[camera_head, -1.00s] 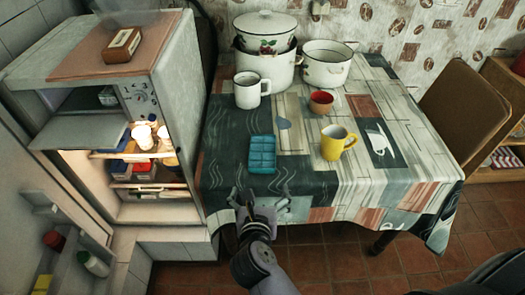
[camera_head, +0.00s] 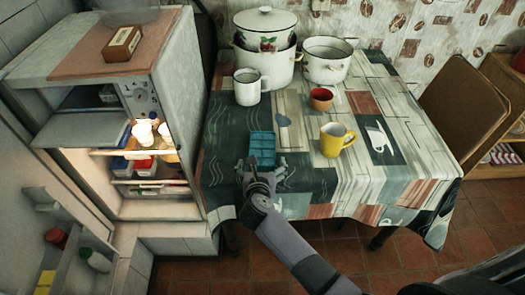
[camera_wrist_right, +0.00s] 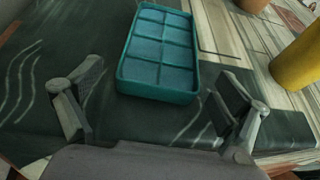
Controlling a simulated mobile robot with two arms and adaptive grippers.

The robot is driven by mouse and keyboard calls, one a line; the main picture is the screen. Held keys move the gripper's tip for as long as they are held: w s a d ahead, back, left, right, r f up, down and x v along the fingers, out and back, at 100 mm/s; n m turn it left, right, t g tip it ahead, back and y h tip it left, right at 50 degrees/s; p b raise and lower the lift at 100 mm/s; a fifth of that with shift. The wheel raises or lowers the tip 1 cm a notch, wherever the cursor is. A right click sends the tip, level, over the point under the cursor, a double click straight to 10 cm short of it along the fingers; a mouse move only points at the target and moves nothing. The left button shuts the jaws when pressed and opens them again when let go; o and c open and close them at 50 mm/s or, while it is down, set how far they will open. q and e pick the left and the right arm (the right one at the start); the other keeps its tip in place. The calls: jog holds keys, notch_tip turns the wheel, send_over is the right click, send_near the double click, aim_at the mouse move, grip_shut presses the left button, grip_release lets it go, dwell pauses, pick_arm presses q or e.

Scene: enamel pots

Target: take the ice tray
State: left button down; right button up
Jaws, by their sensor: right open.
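The teal ice tray (camera_head: 262,147) lies flat on the patterned tablecloth near the table's front left. In the right wrist view the ice tray (camera_wrist_right: 160,50) shows its several square compartments, just ahead of the fingers. My right gripper (camera_head: 261,166) is at the tray's near end, and its fingers (camera_wrist_right: 163,105) are spread wide, one towards each side of the tray. Nothing is held between them. In the head view the gripper hides a little of the tray's near edge. My left gripper is not in view.
A yellow mug (camera_head: 332,141) stands right of the tray, with a red-rimmed cup (camera_head: 321,100) behind it. A white mug (camera_head: 247,91), a lidded pot (camera_head: 265,62) and an open pot (camera_head: 326,66) stand further back. The open fridge (camera_head: 175,120) is at the left.

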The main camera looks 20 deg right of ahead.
jog(key=shift+c, duration=0.4)
jog(key=c, duration=1.3)
